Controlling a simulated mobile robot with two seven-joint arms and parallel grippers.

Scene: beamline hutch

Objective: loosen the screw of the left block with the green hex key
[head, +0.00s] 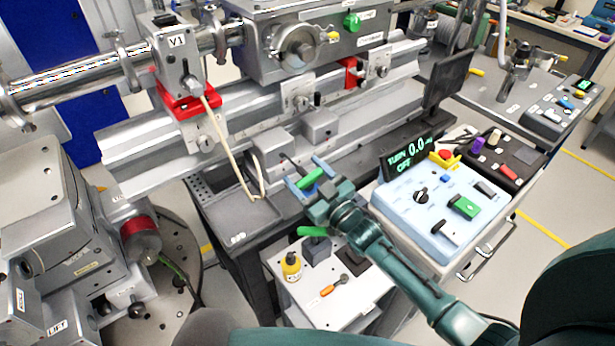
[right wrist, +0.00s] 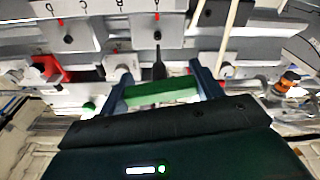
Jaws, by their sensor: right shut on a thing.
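My right gripper (head: 306,186) is shut on the green hex key (head: 311,178), holding it by its green handle. In the right wrist view the handle (right wrist: 160,92) lies across between the two fingers, and its dark shaft points away from me. In the head view the shaft runs up and left toward the left block (head: 266,150), a grey block on the front of the bench rail. I cannot tell whether the tip is in the screw or just short of it. The right block (head: 319,124) is beside it. My left gripper is not in view.
A control box (head: 440,205) with a display reading 0.0 and OFF stands to the right. A pale cable (head: 232,150) hangs left of the left block. Below, a white cart (head: 345,305) carries a yellow bottle (head: 291,267) and an orange-handled tool (head: 334,285).

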